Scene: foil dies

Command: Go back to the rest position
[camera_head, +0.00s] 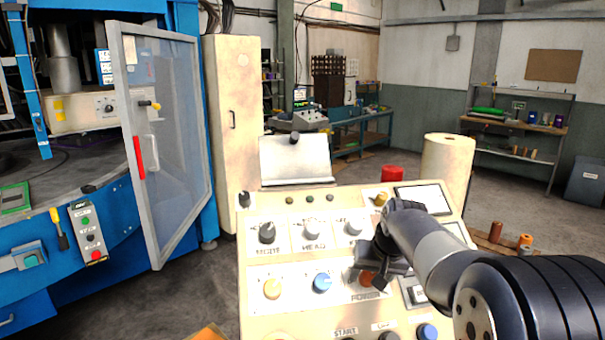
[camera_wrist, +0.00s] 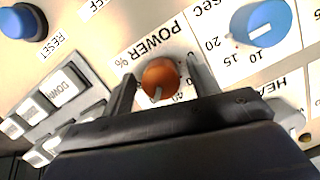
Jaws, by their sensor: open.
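My gripper (camera_head: 372,284) hangs over the control panel (camera_head: 258,327) in the head view, at the orange POWER knob (camera_head: 367,279). In the wrist view my gripper (camera_wrist: 160,80) is open, with one finger on each side of the orange POWER knob (camera_wrist: 161,77). A gap shows between the knob and each finger. The lower part of the knob is close to the gripper body. I cannot tell how far the fingertips are above the panel face.
Near the gripper are a blue knob (camera_head: 322,283), a yellow knob (camera_head: 272,288) and white buttons (camera_wrist: 63,86). A blue machine (camera_head: 184,135) with an open glass door (camera_head: 172,150) stands at left. A cream roll (camera_head: 447,165) stands behind the panel. Open floor lies farther back.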

